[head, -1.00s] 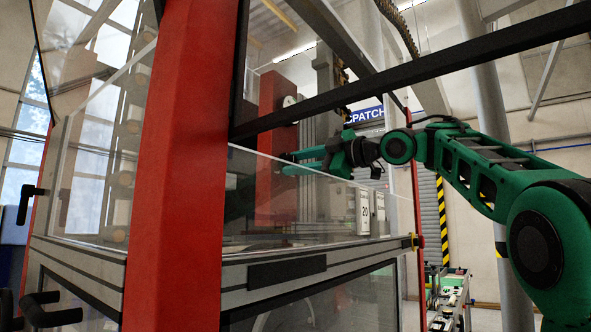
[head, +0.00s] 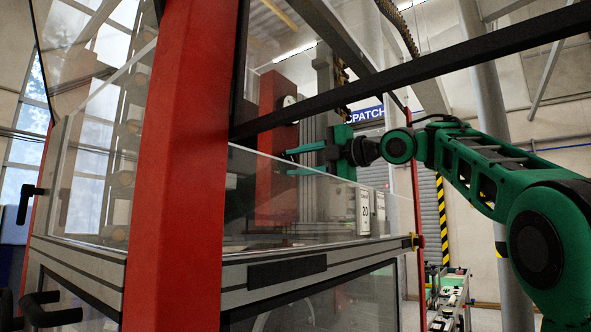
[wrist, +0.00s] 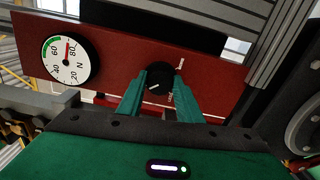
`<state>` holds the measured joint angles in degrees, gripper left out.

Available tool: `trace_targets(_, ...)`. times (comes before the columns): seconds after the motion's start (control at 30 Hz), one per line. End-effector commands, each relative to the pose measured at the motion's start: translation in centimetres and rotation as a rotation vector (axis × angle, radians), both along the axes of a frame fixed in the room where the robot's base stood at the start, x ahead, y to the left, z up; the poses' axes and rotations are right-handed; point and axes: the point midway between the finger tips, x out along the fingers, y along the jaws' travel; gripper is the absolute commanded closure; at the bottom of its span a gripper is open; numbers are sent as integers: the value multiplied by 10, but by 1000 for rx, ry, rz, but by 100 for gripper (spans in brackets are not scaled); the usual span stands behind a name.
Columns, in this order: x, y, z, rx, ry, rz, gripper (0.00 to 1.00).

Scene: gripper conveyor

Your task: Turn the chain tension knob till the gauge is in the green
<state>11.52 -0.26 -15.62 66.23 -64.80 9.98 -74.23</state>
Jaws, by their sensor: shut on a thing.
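The chain tension knob (wrist: 160,84) is round and black with a white mark, set in a red panel (wrist: 112,55). My gripper (wrist: 161,76) has its green fingers on either side of the knob and is shut on it. The gauge (wrist: 67,62) is a white dial left of the knob in the wrist view. Its red needle points up near 80, just past the upper end of the green arc. In the head view the gauge (head: 289,100) is small on the red post (head: 270,170), and my gripper (head: 288,162) reaches it behind clear panels; the knob cannot be made out there.
A black bar (head: 400,75) crosses above my arm. A clear guard panel (head: 300,215) and a red frame post (head: 185,150) stand in front of the machine. Rollers (wrist: 15,130) show at the lower left in the wrist view.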

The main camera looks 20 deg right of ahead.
Motion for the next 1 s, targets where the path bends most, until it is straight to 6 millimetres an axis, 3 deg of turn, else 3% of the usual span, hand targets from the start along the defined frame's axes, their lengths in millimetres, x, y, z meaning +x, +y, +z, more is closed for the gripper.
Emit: trace_targets(1.0,1,2,-5,-734,-519,8,90)
